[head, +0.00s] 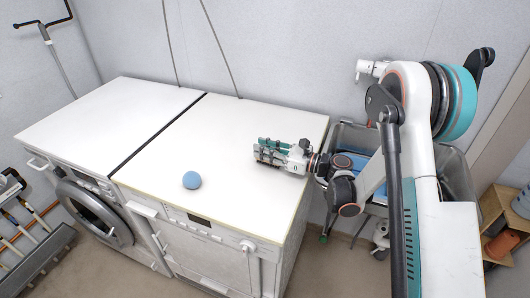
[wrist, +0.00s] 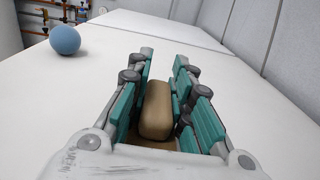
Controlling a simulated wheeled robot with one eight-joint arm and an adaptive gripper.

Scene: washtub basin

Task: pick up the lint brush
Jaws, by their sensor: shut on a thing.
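My gripper (head: 268,152) reaches in from the right, low over the white machine top, in the head view. In the wrist view its teal-padded fingers (wrist: 163,75) stand on both sides of a tan, rounded block-like thing (wrist: 155,110), which I take for the lint brush. The gripper is shut on it. Its lower part runs down between the fingers and is partly hidden by them. In the head view the brush cannot be made out behind the gripper. I cannot tell whether it touches the top.
A blue ball (head: 192,180) rests on the same white top (head: 235,130), left of my gripper; it also shows in the wrist view (wrist: 65,39). A second white machine (head: 110,115) adjoins at left, with a dark gap between. A grey basin (head: 445,160) stands at right.

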